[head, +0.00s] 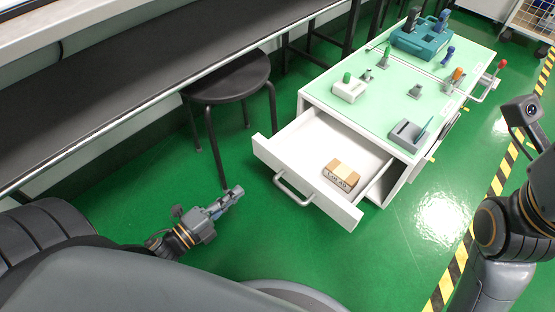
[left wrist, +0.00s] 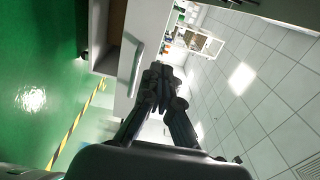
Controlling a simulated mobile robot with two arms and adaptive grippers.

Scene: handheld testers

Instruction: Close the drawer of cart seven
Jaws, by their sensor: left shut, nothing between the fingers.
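The white cart (head: 398,178) has a pale green top. Its drawer (head: 308,176) is pulled well out toward me, with a metal bar handle (head: 293,190) on its front. A small tan and white box with dark lettering (head: 341,176) lies inside the drawer. My left gripper (head: 236,192) is shut and empty, left of the drawer front and apart from the handle. In the left wrist view, the shut fingers (left wrist: 158,75) show close to the drawer front (left wrist: 152,35) and its handle (left wrist: 136,72). My right arm shows at the right edge, but its fingers do not show. I see no cart number.
Several handheld testers and a teal case (head: 421,40) stand on the cart top. A black round stool (head: 229,78) stands left of the drawer, beside a long dark bench (head: 140,85). Green floor (head: 270,238) is clear before the drawer. Yellow-black tape (head: 497,183) runs along the right.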

